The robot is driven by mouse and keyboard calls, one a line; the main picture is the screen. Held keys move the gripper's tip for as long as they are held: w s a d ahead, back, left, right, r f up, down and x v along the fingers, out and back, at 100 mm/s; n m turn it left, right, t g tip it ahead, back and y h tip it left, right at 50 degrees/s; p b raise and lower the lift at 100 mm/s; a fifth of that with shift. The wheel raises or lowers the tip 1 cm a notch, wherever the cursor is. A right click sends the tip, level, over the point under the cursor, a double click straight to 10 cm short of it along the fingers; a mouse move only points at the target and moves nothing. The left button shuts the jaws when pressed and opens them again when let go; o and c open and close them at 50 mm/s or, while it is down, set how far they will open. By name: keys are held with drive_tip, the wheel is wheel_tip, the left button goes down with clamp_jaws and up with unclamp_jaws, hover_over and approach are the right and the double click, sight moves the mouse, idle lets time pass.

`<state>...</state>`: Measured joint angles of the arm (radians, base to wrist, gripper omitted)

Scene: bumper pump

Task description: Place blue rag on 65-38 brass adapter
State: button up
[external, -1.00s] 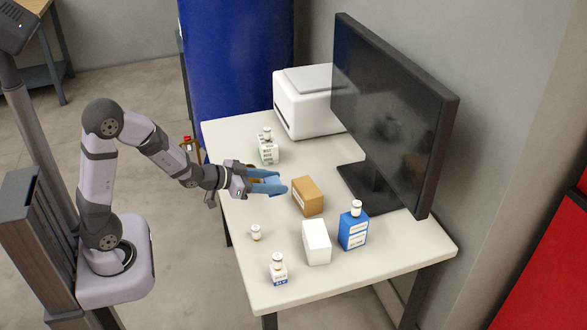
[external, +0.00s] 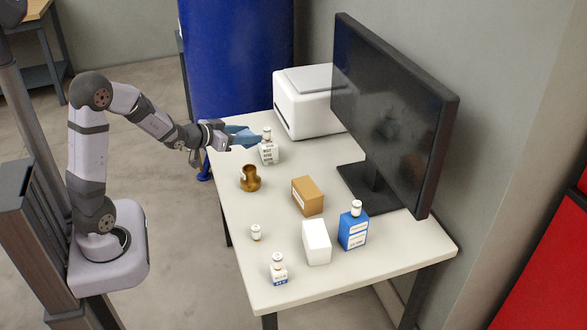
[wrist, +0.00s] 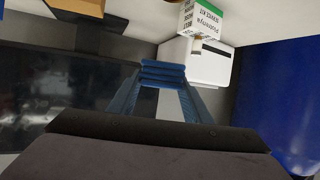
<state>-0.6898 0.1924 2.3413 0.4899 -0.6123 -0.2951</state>
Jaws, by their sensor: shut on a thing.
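My gripper (external: 228,137) is shut on the folded blue rag (external: 243,137), held above the table's far left part, just left of a white bottle. In the wrist view the blue rag (wrist: 163,74) sits between the fingertips. The brass adapter (external: 250,178) stands upright on the table, nearer the camera than the rag and a little to its right. It is apart from the rag and is not clearly seen in the wrist view.
A labelled white bottle (external: 268,149) stands close beside the rag. A brown box (external: 308,195), white box (external: 317,241), blue bottle (external: 353,228) and two small bottles (external: 279,270) stand nearer. A monitor (external: 393,110) and white printer (external: 305,101) stand behind.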

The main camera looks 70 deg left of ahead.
sight(247, 168)
drive_tip(key=shift+f+b, duration=0.5)
drive_tip(key=shift+f, duration=4.35)
drive_tip(key=shift+f, duration=0.15)
drive_tip(key=o, duration=1)
drive_tip(key=shift+o, duration=0.2)
drive_tip(key=shift+r, duration=0.25)
drive_tip(key=p+v, duration=0.3)
drive_tip(key=v, duration=0.2)
drive_tip(key=shift+s+d+r, duration=0.1)
drive_tip(key=shift+s+r, duration=0.05)
drive_tip(key=shift+r, duration=0.05)
